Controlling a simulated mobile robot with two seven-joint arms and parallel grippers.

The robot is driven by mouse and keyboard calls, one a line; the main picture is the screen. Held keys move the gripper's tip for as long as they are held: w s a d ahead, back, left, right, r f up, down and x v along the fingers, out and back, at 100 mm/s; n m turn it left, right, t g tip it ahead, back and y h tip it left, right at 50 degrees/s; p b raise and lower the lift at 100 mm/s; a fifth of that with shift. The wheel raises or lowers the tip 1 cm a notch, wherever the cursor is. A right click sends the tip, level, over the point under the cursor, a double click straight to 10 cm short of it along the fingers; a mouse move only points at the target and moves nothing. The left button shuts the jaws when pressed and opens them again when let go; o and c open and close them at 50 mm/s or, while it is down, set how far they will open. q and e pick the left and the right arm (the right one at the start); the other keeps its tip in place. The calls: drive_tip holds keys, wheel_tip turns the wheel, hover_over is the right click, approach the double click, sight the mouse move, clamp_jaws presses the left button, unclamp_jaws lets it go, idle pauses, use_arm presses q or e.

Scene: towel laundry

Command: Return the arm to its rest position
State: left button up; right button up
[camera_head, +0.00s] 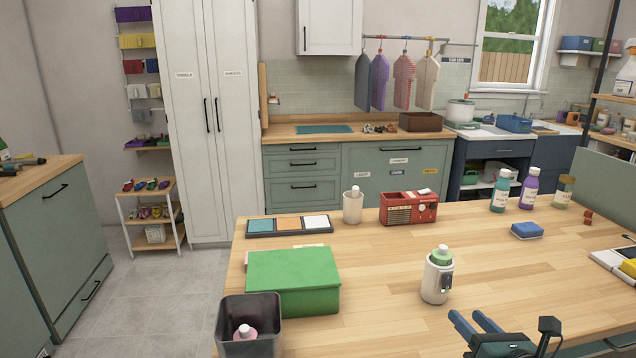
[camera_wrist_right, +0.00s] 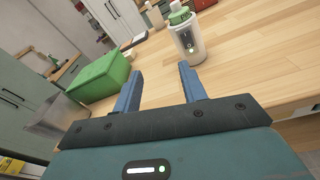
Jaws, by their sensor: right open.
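My right gripper (camera_head: 478,322) is at the bottom right of the head view, above the near part of the wooden table. In the right wrist view its two blue fingers (camera_wrist_right: 160,84) are spread apart with nothing between them. A white bottle with a green cap (camera_head: 438,275) stands upright on the table beyond the gripper; it also shows in the right wrist view (camera_wrist_right: 186,38), apart from the fingers. My left gripper is not in view.
A green box (camera_head: 293,282) sits on the wooden table (camera_head: 370,316), left of the bottle. A dark bin (camera_head: 271,305) holding a pink-topped item stands at the near left corner. A red radio (camera_head: 408,209), a blue sponge (camera_head: 527,231) and several bottles stand farther back.

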drive_tip(key=s+a+f+m+g, duration=0.3)
drive_tip(key=s+a+f+m, duration=0.4)
drive_tip(key=m, duration=0.9)
drive_tip(key=s+a+f+m+g, duration=0.3)
drive_tip(key=s+a+f+m, duration=0.5)
drive_tip(key=s+f+m, duration=0.6)
drive_tip(key=shift+f+m+g, duration=0.3)
drive_tip(key=shift+f+m, duration=0.45)
drive_tip(key=shift+m, duration=0.25)
